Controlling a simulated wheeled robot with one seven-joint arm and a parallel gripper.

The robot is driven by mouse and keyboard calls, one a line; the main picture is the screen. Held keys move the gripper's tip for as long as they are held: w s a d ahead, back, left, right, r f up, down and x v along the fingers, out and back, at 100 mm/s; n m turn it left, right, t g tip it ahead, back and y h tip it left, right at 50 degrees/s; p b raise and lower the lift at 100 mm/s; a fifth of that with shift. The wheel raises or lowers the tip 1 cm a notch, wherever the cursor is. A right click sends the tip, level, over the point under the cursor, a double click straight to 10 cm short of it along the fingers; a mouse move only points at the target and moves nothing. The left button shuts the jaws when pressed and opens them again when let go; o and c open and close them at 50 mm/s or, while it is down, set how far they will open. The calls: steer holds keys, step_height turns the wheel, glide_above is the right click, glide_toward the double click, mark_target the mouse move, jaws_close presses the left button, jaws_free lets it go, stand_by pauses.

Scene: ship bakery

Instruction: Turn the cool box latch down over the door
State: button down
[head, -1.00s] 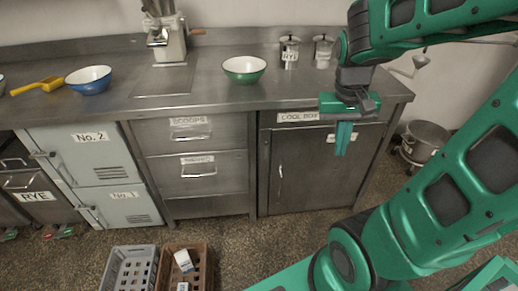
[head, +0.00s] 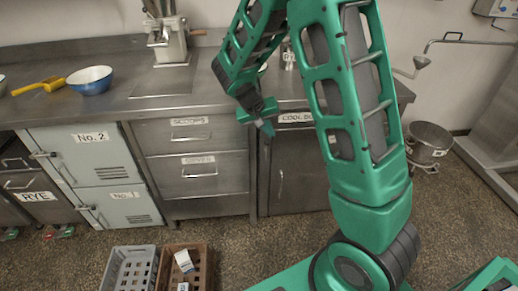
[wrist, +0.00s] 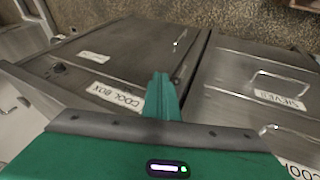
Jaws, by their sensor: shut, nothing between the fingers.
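The cool box door (head: 290,180) is a grey steel door under the counter, and it looks closed. Its label (wrist: 115,96) and handle (wrist: 180,38) show in the wrist view. A small dark knob-like fitting (wrist: 58,67) sits near the door's upper corner, on the left in the wrist view; it may be the latch, but its position is not clear. My arm hides that corner in the head view. My gripper (head: 268,129) is shut and empty in front of the cool box's upper left edge. Its fingers (wrist: 160,82) point down beside the label, away from the dark fitting.
Drawers (head: 195,150) stand left of the cool box, with pale lockers (head: 95,165) beyond. The counter above carries a blue bowl (head: 90,80) and a grinder (head: 166,38). Crates (head: 130,268) lie on the floor. A steel pot (head: 428,142) stands at right.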

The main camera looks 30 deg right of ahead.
steer(key=w+a+f+n+t+h, duration=0.1)
steer(key=w+a+f, duration=0.6)
steer(key=a+f, duration=0.1)
steer(key=shift+w+n+t, duration=0.25)
steer(key=shift+n+t, duration=0.05)
steer(key=shift+t, duration=0.1)
steer(key=shift+d+f, duration=0.15)
glide_toward(266, 150)
steer(key=w+d+f, duration=0.2)
steer(key=w+f, duration=0.1)
steer(key=f, duration=0.2)
stand_by(0.4)
